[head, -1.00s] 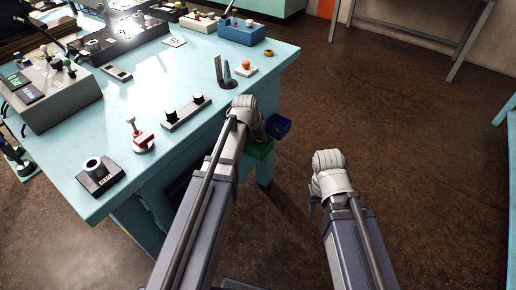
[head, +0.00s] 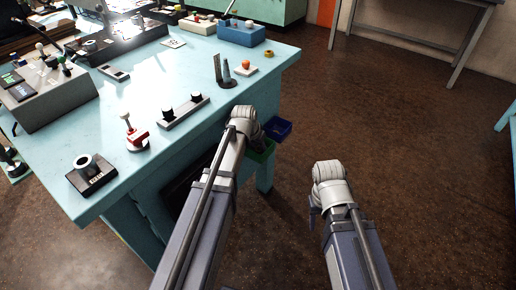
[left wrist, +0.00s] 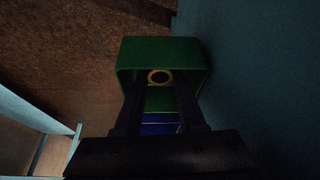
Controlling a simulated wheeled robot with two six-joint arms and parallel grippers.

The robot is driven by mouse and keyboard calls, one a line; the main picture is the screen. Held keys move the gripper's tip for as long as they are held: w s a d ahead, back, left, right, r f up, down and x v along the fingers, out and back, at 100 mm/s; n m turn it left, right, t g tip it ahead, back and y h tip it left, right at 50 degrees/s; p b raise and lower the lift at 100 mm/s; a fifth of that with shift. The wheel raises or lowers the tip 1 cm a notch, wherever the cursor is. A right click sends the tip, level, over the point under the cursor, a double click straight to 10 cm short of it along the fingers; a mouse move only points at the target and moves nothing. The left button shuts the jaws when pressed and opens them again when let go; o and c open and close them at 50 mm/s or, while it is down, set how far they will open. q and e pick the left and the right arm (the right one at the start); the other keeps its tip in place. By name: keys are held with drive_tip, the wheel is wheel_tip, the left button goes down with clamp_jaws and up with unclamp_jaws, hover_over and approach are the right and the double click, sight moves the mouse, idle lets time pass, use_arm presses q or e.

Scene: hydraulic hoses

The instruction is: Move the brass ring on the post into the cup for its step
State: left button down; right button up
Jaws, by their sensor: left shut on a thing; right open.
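A small brass ring (left wrist: 160,77) shows between the fingertips of my left gripper (left wrist: 160,84) in the left wrist view. The fingers are shut on it, in front of the open green cup (left wrist: 160,44). I cannot tell whether the ring is inside the rim. In the head view the green cup (head: 263,151) hangs at the table's side, partly behind my left wrist, which hides the ring. A grey tapered post (head: 226,72) stands bare on the table beside a flat upright piece. My right gripper (head: 313,203) is away from the table over the floor, its fingers mostly hidden.
A blue cup (head: 278,129) sits beside the green one, and its blue (left wrist: 160,124) shows between my fingers. On the table (head: 150,90) are a yellow ring (head: 267,54), an orange ball on a white base (head: 245,66) and a two-knob block (head: 184,112). Floor at right is clear.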

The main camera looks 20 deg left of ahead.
use_arm(q)
drive_tip(key=shift+f, duration=0.2)
drive_tip(key=c, duration=0.8)
unclamp_jaws()
drive_tip(key=shift+r, duration=0.1)
drive_tip(key=shift+o, duration=0.2)
drive_tip(key=shift+r, duration=0.15)
drive_tip(key=p+v, duration=1.1)
drive_tip(key=v, duration=0.1)
drive_tip(key=s+d+g+y, duration=0.1)
drive_tip(key=s+d+g, duration=0.1)
drive_tip(key=s+d, duration=0.5)
drive_tip(key=s+d+f+m+g+y, duration=0.1)
drive_tip(key=s+d+g, duration=0.1)
drive_tip(key=s+d, duration=0.6)
drive_tip(key=s, duration=0.4)
drive_tip(key=shift+s+f+g, duration=0.2)
drive_tip(key=shift+f+g, duration=0.1)
drive_tip(key=shift+g, duration=0.1)
